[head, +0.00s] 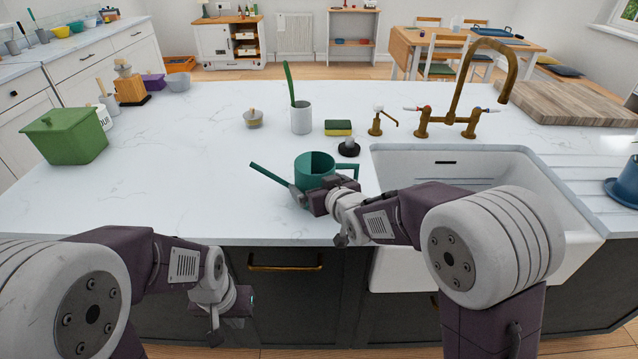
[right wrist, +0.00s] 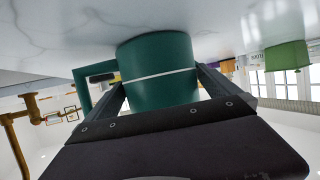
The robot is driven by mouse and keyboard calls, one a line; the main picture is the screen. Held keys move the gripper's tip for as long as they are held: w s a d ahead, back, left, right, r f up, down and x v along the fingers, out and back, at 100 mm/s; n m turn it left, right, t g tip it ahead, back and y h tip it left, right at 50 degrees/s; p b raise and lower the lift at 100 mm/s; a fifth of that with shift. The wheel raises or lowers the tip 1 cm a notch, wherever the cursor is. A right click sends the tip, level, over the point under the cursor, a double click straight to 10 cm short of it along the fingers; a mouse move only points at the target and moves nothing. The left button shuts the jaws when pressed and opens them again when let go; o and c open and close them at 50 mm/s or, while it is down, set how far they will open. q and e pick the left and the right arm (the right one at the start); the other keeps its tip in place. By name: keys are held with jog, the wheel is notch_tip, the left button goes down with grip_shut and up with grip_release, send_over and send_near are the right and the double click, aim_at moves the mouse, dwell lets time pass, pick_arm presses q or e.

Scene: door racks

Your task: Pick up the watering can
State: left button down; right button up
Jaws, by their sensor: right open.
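The teal watering can (head: 313,166) stands upright on the white counter, left of the sink. Its long spout points left and its handle is on the right. My right gripper (head: 303,192) is low at the can's near side. In the right wrist view, which is upside down, the can (right wrist: 158,60) lies between the spread fingers of the right gripper (right wrist: 165,88). Whether the fingers touch it I cannot tell. My left gripper (head: 230,312) hangs in front of the counter's near edge, away from the can, its jaw gap unclear.
A black-and-white stopper (head: 348,148), a sponge (head: 338,128) and a white utensil pot (head: 301,118) stand behind the can. The sink (head: 440,168) with its brass tap (head: 462,95) is to the right. A green bin (head: 65,137) is far left, with clear counter between.

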jog(key=shift+s, duration=0.1)
jog(key=shift+d+r, duration=0.1)
jog(key=c, duration=1.7)
jog(key=shift+r, duration=0.1)
jog(key=shift+c, duration=0.2)
notch_tip(320, 180, up, 10)
jog(key=p, duration=0.2)
jog(key=shift+p, duration=0.4)
